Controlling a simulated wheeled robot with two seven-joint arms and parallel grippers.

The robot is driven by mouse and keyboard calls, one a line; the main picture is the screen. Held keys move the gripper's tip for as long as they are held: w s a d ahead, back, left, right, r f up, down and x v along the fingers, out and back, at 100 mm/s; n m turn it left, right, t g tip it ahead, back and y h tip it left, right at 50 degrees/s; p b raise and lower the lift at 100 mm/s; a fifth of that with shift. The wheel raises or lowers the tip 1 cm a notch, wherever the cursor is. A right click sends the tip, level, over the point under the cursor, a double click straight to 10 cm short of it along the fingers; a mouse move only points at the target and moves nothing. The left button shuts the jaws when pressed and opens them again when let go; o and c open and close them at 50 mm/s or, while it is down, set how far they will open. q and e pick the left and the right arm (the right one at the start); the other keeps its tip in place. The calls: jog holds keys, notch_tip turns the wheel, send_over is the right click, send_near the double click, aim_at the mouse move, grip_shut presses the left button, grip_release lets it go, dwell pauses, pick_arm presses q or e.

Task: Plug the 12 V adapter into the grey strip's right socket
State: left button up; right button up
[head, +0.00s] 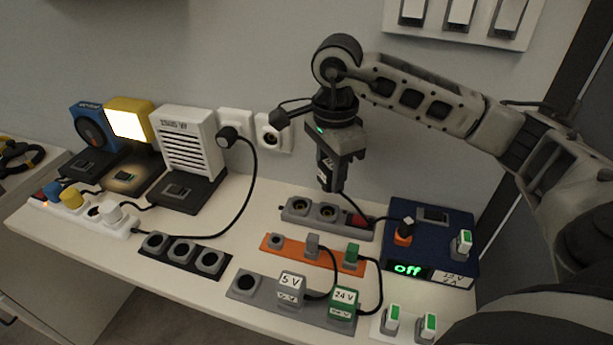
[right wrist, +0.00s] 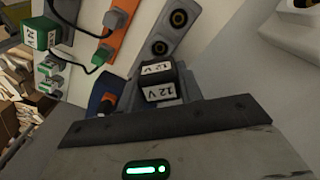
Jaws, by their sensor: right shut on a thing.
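The black 12 V adapter (head: 326,178) is held by my right gripper (head: 333,160), above the back grey strip. In the right wrist view the adapter (right wrist: 162,92) shows white "12 V" labels. It hangs apart from the strip, prongs hidden. The grey strip (head: 288,212) has two empty round sockets, the left socket (head: 300,205) and the right socket (head: 327,212), with a red switch (head: 357,221) at its right end. In the right wrist view the strip (right wrist: 170,33) lies just beyond the adapter. My left gripper is not in view.
The adapter's cord runs to the navy box (head: 430,245) reading "off". An orange strip (head: 295,250) and a front grey strip (head: 265,298) with 5 V and 24 V adapters lie nearer. A black strip (head: 185,256) lies left. The wall stands close behind.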

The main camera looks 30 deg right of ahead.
aim_at(329, 187)
jog(key=shift+f+b, duration=0.55)
jog(key=shift+f, duration=0.25)
notch_tip(329, 187, down, 2)
jog(key=shift+f+b, duration=0.2)
jog(key=shift+b, duration=0.65)
jog(key=shift+f+b, duration=0.45)
jog(key=shift+f, duration=0.3)
pick_arm(q)
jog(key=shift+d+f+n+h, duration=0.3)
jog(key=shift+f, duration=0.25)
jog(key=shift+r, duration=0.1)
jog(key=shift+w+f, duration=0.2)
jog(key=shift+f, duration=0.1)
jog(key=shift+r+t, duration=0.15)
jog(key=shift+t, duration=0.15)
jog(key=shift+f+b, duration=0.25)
jog(key=shift+b, duration=0.2)
pick_arm(e)
jog(key=shift+f, duration=0.2)
